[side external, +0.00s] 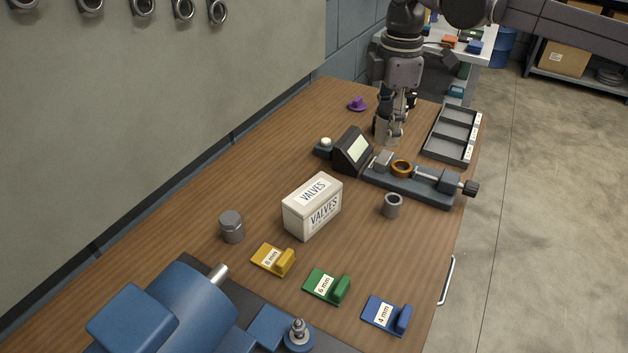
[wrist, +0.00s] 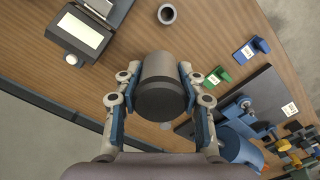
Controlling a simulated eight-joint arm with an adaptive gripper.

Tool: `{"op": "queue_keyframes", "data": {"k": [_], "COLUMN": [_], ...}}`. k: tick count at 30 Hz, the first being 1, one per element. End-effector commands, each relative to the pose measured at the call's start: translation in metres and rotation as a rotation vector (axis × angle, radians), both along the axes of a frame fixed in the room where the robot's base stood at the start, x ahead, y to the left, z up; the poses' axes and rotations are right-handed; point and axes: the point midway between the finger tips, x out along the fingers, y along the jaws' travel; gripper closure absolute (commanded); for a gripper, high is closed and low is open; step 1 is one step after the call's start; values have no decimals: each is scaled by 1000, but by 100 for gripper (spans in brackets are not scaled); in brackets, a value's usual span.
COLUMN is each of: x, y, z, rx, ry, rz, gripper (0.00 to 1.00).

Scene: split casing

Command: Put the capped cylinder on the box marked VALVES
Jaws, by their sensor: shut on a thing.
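My gripper (side external: 389,132) is at the back of the table in the side external view, behind the dark display unit. It is shut on a grey cylinder (wrist: 162,85) with a darker cap-like end, seen between the fingers in the wrist view. In the side external view the held cylinder is mostly hidden by the fingers, and I cannot tell its height above the table. The white box marked VALVES (side external: 312,208) stands mid-table, with a flat, bare top. Another grey cylinder (side external: 231,227) with a bevelled top stands left of the box.
A grey ring (side external: 392,206) stands right of the box. Yellow (side external: 274,259), green (side external: 327,286) and blue (side external: 386,315) holders lie in front.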

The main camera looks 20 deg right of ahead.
Motion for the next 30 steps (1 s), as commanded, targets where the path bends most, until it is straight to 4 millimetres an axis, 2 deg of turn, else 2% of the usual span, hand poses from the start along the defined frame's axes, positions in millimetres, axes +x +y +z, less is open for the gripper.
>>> {"op": "queue_keyframes", "data": {"k": [3, 8, 11, 24, 30], "x": [10, 15, 15, 11, 11], "y": [12, 22, 35, 118, 134], "z": [6, 7, 0, -50, -60], "rx": [0, 0, 0, 0, 0], "ry": [0, 0, 0, 0, 0], "rz": [-10, -16, -14, -15, -17], "gripper": [97, 97, 97, 97, 97]}}
